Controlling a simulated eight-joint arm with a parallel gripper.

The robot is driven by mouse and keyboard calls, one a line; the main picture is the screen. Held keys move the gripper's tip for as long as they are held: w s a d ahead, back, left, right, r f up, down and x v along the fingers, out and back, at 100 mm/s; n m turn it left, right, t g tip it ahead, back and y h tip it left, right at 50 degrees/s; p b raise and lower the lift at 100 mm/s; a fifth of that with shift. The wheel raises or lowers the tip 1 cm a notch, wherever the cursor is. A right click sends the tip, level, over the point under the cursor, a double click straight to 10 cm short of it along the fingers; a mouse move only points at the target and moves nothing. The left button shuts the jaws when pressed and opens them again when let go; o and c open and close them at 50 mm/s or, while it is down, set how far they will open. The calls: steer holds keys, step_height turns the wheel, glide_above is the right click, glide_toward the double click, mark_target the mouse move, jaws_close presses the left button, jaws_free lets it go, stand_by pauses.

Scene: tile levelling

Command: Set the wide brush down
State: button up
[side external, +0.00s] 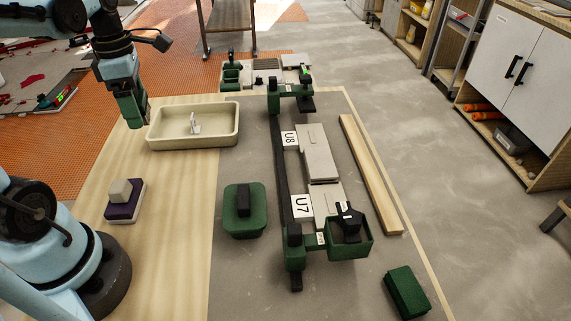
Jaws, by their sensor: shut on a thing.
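My gripper (136,112) is at the upper left, pointing down, in the air near the left end of the cream tray. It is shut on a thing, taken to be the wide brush. The held thing is small and dark here, and I cannot clearly tell its bristles from the jaws. It appears apart from the wooden board (170,240) below.
The cream tray (160,141) holds a small white piece. A purple block with a beige top (123,208) sits on the board. A green block with a black handle (243,225), tiles in a green-ended frame (318,155), a wooden strip (370,175) and a green block (406,292) stand rightward.

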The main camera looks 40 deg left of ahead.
steer(key=shift+w+d+r+m, duration=0.15)
steer(key=shift+d+r, duration=0.15)
steer(key=shift+r, duration=0.2)
steer(key=shift+w+d+r+m, duration=0.15)
steer(key=shift+d+r, duration=0.1)
steer(key=shift+r, duration=0.2)
steer(key=w+d+m, duration=0.1)
steer(key=d+m, duration=0.3)
steer(key=d, duration=0.4)
steer(key=m, duration=1.6)
glide_above(219, 282)
step_height(219, 282, down, 6)
steer(key=f, duration=0.1)
steer(key=shift+a+f, duration=0.1)
steer(key=shift+f, duration=4.3)
steer(key=o, duration=1.1)
steer(key=shift+f, duration=0.15)
